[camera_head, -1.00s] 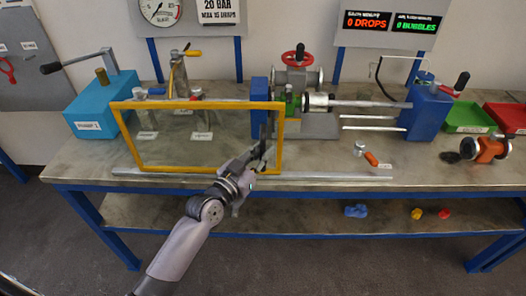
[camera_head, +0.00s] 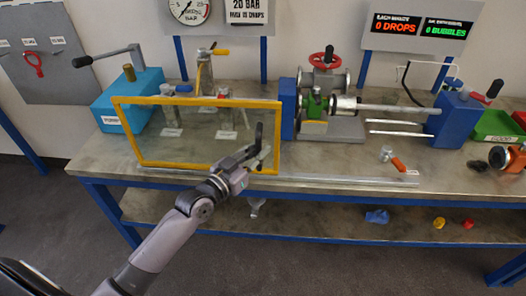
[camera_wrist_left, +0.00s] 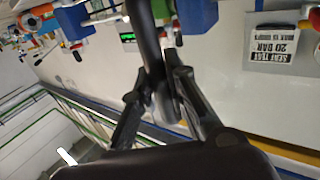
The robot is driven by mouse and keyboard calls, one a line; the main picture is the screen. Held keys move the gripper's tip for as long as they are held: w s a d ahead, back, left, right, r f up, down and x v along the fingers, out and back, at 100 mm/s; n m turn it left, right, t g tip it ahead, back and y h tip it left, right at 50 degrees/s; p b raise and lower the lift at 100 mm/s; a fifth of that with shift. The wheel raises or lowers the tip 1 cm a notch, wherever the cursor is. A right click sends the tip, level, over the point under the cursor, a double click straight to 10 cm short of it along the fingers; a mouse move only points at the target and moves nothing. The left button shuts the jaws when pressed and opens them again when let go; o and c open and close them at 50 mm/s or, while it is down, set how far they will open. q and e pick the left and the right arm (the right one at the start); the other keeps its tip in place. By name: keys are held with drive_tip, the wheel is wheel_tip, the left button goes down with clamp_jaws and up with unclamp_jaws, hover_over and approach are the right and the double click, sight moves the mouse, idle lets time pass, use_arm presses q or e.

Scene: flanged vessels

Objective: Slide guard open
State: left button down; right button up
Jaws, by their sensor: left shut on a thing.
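The guard (camera_head: 195,168) is a clear panel in a yellow frame, standing upright at the front of the bench. Its black upright handle (camera_head: 258,133) is near its right edge. My left gripper (camera_head: 256,152) is shut on this handle, which also shows in the wrist view as a dark bar (camera_wrist_left: 146,40) between the fingers. The guard stands in front of the left and middle bench, left of the flanged vessel (camera_head: 324,80) with its red handwheel. The grey rail (camera_head: 350,181) runs along the bench front, bare to the right of the guard. My right gripper is not in view.
A blue pump (camera_head: 128,100) with a lever stands left, partly behind the guard. Blue blocks (camera_head: 288,108) and (camera_head: 455,120) flank the vessel and rods. A small orange-handled tool (camera_head: 397,163) lies on the bench at right. A green tray (camera_head: 497,125) is far right.

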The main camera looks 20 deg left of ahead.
use_arm(q)
drive_tip(key=c, duration=1.6)
unclamp_jaws()
drive_tip(key=shift+a, duration=0.3)
drive_tip(key=shift+o, duration=0.2)
drive_tip(key=shift+s+d, duration=0.1)
drive_tip(key=v, duration=1.2)
drive_tip(key=s+a+f+n+g+y, duration=0.1)
drive_tip(key=s+a+f+g+y, duration=0.15)
drive_tip(key=f, duration=0.95)
drive_tip(key=s+a+f+n+g+y, duration=0.1)
drive_tip(key=s+a+f+g, duration=0.15)
drive_tip(key=f, duration=0.95)
drive_tip(key=s+a+f+g+y, duration=0.1)
drive_tip(key=s+f+g+y, duration=0.15)
drive_tip(key=f, duration=0.95)
drive_tip(key=s+d+f+g, duration=0.2)
drive_tip(key=s+f+g, duration=0.1)
drive_tip(key=s+f, duration=0.4)
drive_tip(key=s+d+f+g, duration=0.2)
drive_tip(key=s+f, duration=0.5)
drive_tip(key=s, duration=0.6)
drive_tip(key=s+d+f+g, duration=0.3)
drive_tip(key=s+f, duration=0.4)
drive_tip(key=s, duration=0.3)
drive_tip(key=shift+s+d+f+m+g, duration=0.3)
drive_tip(key=shift+d+f+m+g, duration=0.05)
drive_tip(key=shift+d+f+m, duration=0.1)
